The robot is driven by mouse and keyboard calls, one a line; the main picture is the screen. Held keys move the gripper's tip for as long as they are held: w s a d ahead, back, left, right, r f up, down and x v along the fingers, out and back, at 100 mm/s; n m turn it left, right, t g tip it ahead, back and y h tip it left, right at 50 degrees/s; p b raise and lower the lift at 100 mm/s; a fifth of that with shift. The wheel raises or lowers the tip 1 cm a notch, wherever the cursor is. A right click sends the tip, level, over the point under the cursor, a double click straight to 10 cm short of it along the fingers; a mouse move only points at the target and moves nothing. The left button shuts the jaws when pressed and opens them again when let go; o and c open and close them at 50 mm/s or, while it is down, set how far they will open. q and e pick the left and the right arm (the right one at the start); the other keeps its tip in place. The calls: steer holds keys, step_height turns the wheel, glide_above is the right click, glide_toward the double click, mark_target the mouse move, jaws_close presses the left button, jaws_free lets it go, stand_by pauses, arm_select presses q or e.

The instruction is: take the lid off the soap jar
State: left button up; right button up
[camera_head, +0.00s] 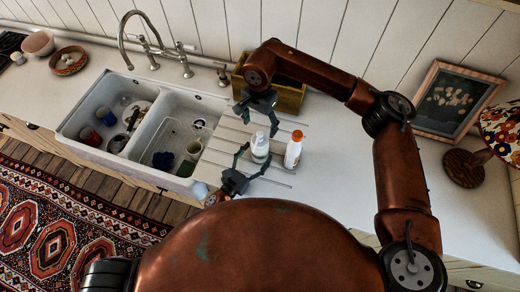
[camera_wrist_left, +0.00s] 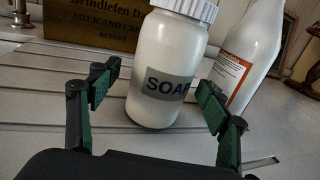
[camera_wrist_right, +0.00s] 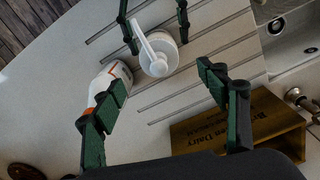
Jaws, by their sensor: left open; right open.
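The soap jar (camera_head: 260,147) is white and stands upright on the ribbed drainboard right of the sink. In the left wrist view its SOAP label (camera_wrist_left: 168,88) faces me, and its white ribbed lid (camera_wrist_left: 188,8) is on, cut off by the top edge. The right wrist view shows the white top (camera_wrist_right: 158,55) from above, with a long white spout-like part. My left gripper (camera_wrist_left: 158,80) is open, low, its fingers on either side of the jar, contact unclear. My right gripper (camera_head: 257,122) is open and empty, above and behind the jar.
A white bottle with an orange cap (camera_head: 297,135) stands close to the jar's right. A wooden crate (camera_head: 288,97) is behind. The double sink (camera_head: 150,92) at left holds dishes. The counter further right is clear up to a picture frame (camera_head: 446,100) and a lamp.

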arm_select(q)
steer(key=shift+x, duration=1.05)
steer(key=shift+c, duration=0.7)
